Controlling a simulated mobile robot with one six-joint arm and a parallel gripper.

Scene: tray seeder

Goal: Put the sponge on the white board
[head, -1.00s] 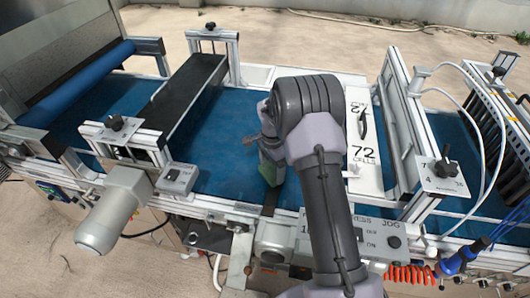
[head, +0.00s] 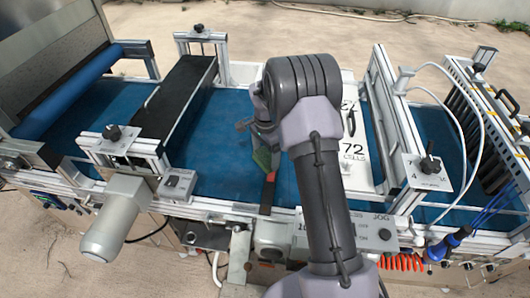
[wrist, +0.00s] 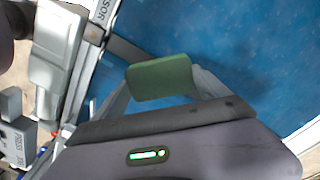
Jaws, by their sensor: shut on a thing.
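The green sponge (head: 262,158) is held between the fingers of my gripper (head: 260,147), over the blue belt left of the white board. In the wrist view the sponge (wrist: 160,78) spans the space between the two grey fingers, with blue belt behind it. My gripper is shut on it. The white board (head: 354,167), marked 72 CELLS, lies to the right of my arm in the head view. My arm hides part of its left side. I cannot tell the sponge's exact height above the belt.
The blue belt (head: 215,145) is clear left of my gripper. A strip with a red end (head: 268,185) lies at its front edge. A black crossbar (head: 175,100) spans the belt on the left. A metal frame (head: 395,125) stands just right of the board.

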